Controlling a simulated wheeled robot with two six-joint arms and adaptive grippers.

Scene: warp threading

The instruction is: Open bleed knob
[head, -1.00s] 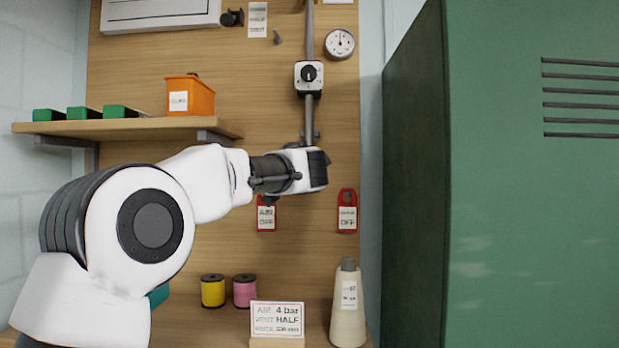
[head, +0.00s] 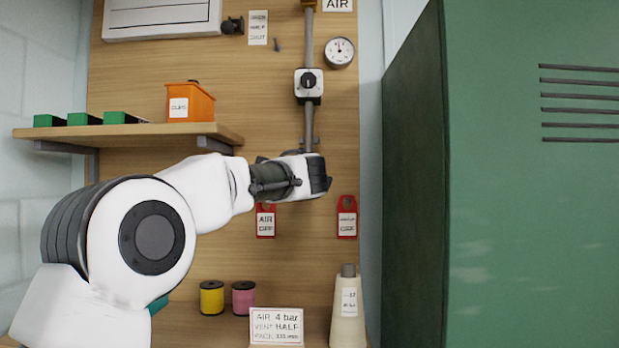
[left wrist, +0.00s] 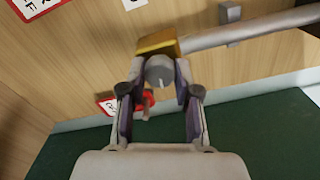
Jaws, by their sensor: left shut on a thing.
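In the left wrist view, a round grey knob (left wrist: 159,71) with a pale line on its face sits on a brass block (left wrist: 158,43) at the end of a grey pipe (left wrist: 250,32). My left gripper (left wrist: 160,80) has one finger on each side of the knob and is shut on it. In the head view, my left gripper (head: 317,174) is at the lower end of the vertical pipe (head: 309,125). Its fingers and the knob are hidden there by my wrist. My right gripper is in neither view.
A valve box (head: 308,86) with a black knob and a gauge (head: 340,52) are above. Red tags (head: 265,220) (head: 346,216) hang below. A shelf (head: 130,133) holds an orange bin (head: 190,101). A green cabinet (head: 530,220) stands right. A sign (head: 277,326) and cone (head: 347,310) stand below.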

